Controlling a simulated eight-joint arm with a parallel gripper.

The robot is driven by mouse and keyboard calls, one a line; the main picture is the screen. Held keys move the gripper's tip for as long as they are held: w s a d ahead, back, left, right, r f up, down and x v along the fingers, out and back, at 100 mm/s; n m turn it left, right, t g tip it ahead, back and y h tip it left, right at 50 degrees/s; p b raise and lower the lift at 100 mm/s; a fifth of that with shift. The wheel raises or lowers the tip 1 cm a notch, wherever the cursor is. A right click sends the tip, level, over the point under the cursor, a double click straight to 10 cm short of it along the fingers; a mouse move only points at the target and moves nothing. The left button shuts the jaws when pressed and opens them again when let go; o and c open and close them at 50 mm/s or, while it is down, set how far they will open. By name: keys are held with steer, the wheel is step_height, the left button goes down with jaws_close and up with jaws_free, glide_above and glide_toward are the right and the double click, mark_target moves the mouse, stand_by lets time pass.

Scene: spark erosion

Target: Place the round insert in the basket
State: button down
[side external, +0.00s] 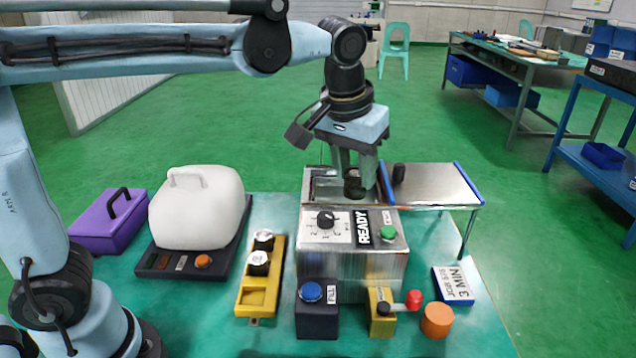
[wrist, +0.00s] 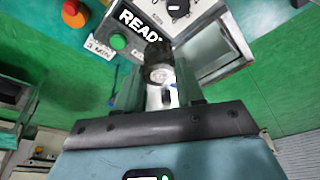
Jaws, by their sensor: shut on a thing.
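My gripper (side external: 356,183) points down over the right part of the open steel tank at the top of the machine. It is shut on a small round insert (side external: 354,188), dark with a metallic part; in the wrist view the insert (wrist: 160,76) sits between my fingers (wrist: 158,88). The insert's lower end is dark. The open tank (side external: 321,188) shows its left part beside my gripper, and it also shows in the wrist view (wrist: 212,48). I cannot clearly make out a separate basket in it.
A yellow rack (side external: 252,301) holds two round pieces and has an empty front slot. The steel machine (side external: 350,262) has a dial and green button. A steel plate with a black knob (side external: 432,184) lies right of the tank. A white canister (side external: 197,210) stands left.

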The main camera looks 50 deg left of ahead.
steer(key=shift+w+a+f, duration=0.2)
steer(key=shift+w+a, duration=0.2)
steer(key=shift+w, duration=0.25)
glide_toward(335, 186)
steer(key=d, duration=0.1)
steer(key=s+d+f, duration=0.1)
steer(key=d, duration=0.1)
steer(key=shift+s+d+f, duration=0.2)
steer(key=shift+s+d, duration=0.2)
steer(key=shift+f, duration=2.05)
steer(key=shift+f, duration=0.15)
steer(key=c, duration=1)
jaws_free()
